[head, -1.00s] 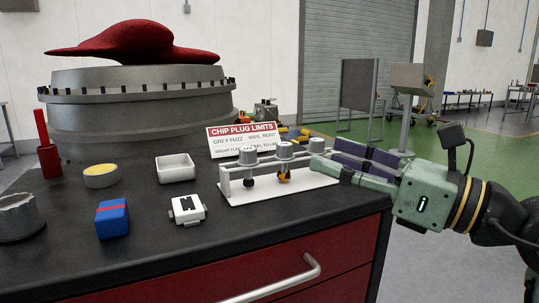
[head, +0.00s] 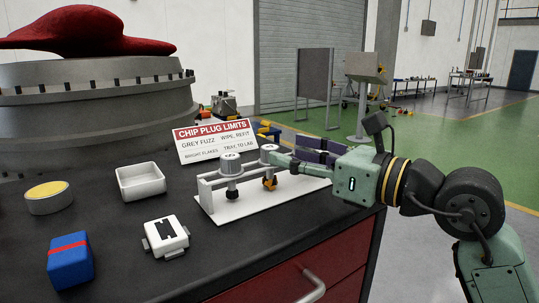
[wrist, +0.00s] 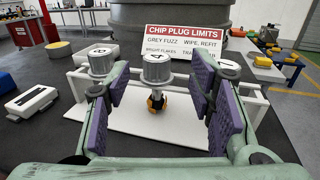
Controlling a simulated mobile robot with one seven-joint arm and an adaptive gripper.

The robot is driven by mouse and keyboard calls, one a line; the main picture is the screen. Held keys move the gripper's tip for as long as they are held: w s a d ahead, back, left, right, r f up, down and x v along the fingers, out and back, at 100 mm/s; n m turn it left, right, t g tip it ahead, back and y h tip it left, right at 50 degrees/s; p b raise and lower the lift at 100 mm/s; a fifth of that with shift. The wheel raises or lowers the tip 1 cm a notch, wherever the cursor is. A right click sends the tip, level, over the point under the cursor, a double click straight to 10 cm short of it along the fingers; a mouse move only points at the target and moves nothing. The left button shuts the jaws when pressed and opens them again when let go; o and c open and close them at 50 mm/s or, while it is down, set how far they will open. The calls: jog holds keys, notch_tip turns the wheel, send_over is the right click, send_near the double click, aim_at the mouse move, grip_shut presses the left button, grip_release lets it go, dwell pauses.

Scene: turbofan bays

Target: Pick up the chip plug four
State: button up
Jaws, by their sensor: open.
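Chip plug four (wrist: 156,68) is a grey cylinder marked 4, hanging upright in a white rack (wrist: 80,90) with an orange and dark lower end. It is the middle of three plugs; in the head view its cap (head: 268,151) shows just left of my gripper. My gripper (wrist: 162,73) is open and empty. In the wrist view its purple-padded fingers stand left and right of plug four, with no clear contact. The left plug (wrist: 101,60) has a dark tip in the head view (head: 231,165). The right plug (wrist: 229,68) is partly behind a finger.
A "CHIP PLUG LIMITS" sign (head: 215,140) stands behind the rack. A white tray (head: 141,182), a white device (head: 166,238), a blue box with a red band (head: 70,262) and a yellow-topped round tin (head: 48,198) lie to the left on the dark bench.

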aim_at(273, 148)
jog(key=p+x, duration=0.1)
jog(key=x, duration=0.3)
jog(key=shift+a+r+p, duration=0.1)
jog(key=shift+a+p, duration=0.25)
jog(key=shift+a, duration=0.05)
jog(key=shift+w+a, duration=0.2)
jog(key=shift+w, duration=0.05)
grip_shut()
